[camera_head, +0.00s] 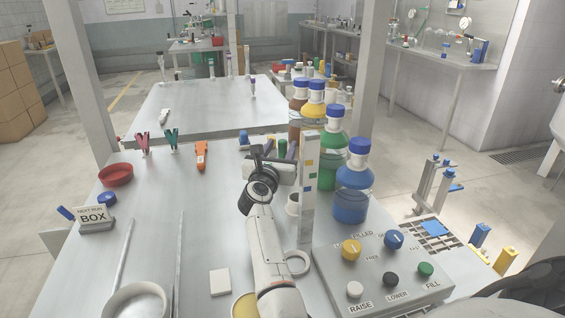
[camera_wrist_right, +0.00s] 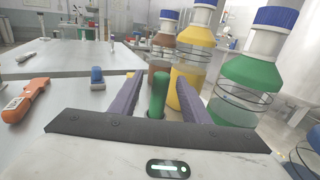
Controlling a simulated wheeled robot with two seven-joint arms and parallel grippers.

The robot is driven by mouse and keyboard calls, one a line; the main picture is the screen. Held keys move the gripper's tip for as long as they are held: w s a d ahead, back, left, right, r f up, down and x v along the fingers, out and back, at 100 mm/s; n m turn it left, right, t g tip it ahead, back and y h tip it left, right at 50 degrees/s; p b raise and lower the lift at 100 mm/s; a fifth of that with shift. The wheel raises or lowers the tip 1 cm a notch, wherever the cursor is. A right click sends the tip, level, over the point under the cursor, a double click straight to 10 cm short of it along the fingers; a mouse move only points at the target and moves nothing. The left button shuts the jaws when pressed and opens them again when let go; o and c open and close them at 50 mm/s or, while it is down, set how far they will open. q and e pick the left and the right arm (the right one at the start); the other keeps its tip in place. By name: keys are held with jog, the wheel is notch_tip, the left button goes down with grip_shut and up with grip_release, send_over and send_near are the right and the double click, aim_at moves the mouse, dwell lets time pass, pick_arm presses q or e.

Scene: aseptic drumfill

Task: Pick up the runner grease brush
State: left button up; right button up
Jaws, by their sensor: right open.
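My right gripper (camera_head: 281,152) reaches over the far part of the bench, pointing away. In the right wrist view its two purple fingers (camera_wrist_right: 158,80) are open. An upright green rounded handle (camera_wrist_right: 157,98) shows between the fingers, with a gap on each side; it also shows in the head view (camera_head: 282,146). It may be the runner grease brush, but no bristles show, and my gripper hides its lower end. I cannot tell whether the fingers are level with it. My left gripper is not in view.
Large capped bottles, including a green one (camera_head: 331,150) and a blue one (camera_head: 353,195), stand close right of my gripper. A tall pale post (camera_head: 308,190) and a control box (camera_head: 385,275) are nearer. An orange tool (camera_head: 202,156) and a small blue item (camera_head: 243,137) lie left.

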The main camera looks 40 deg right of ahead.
jog(key=b+x, duration=0.2)
jog(key=x, duration=0.4)
jog(key=shift+s+a, duration=0.1)
jog(key=shift+c, duration=0.3)
grip_shut()
